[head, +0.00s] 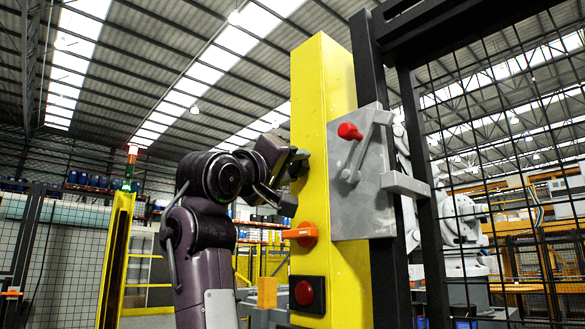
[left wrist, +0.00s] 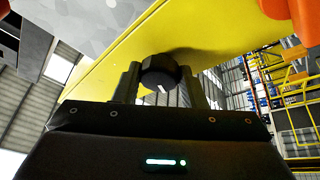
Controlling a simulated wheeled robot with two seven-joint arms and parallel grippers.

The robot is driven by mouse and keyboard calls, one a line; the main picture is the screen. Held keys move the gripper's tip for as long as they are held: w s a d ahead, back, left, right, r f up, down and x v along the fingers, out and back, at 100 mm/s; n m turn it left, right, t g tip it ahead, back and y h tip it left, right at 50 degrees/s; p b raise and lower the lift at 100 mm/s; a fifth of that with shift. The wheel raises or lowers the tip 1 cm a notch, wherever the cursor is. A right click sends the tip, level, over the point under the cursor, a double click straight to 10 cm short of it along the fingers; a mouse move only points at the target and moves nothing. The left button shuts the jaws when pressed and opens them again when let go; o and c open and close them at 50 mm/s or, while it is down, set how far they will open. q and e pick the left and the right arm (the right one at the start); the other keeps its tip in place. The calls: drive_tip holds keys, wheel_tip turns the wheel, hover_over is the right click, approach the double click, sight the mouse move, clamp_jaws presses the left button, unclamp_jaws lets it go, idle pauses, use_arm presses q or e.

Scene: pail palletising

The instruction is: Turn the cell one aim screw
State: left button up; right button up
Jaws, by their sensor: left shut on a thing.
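The aim screw (left wrist: 160,74) is a black, round-headed knob on the yellow post, seen in the left wrist view. My left gripper (left wrist: 162,88) has one finger on each side of the knob and is shut on it. In the head view my left gripper (head: 296,168) reaches from the left to the upper side of the yellow post (head: 322,90). How far the screw is turned cannot be told. My right gripper is in neither view.
Below my gripper the post carries an orange rotary switch (head: 301,234) and a red button (head: 304,293). A grey latch plate (head: 360,180) with a red knob (head: 349,131) is at the post's right. Black mesh fence (head: 505,170) stands further right.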

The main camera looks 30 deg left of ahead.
use_arm(q)
drive_tip(key=shift+r, duration=0.15)
drive_tip(key=o, duration=1)
drive_tip(key=shift+s, duration=0.1)
drive_tip(key=shift+s+f+b, duration=0.25)
drive_tip(key=shift+f+b, duration=0.1)
drive_tip(key=shift+b, duration=0.1)
drive_tip(key=b+v, duration=0.4)
drive_tip(key=v, duration=0.3)
drive_tip(key=shift+s+a+r, duration=0.1)
drive_tip(key=shift+r, duration=0.05)
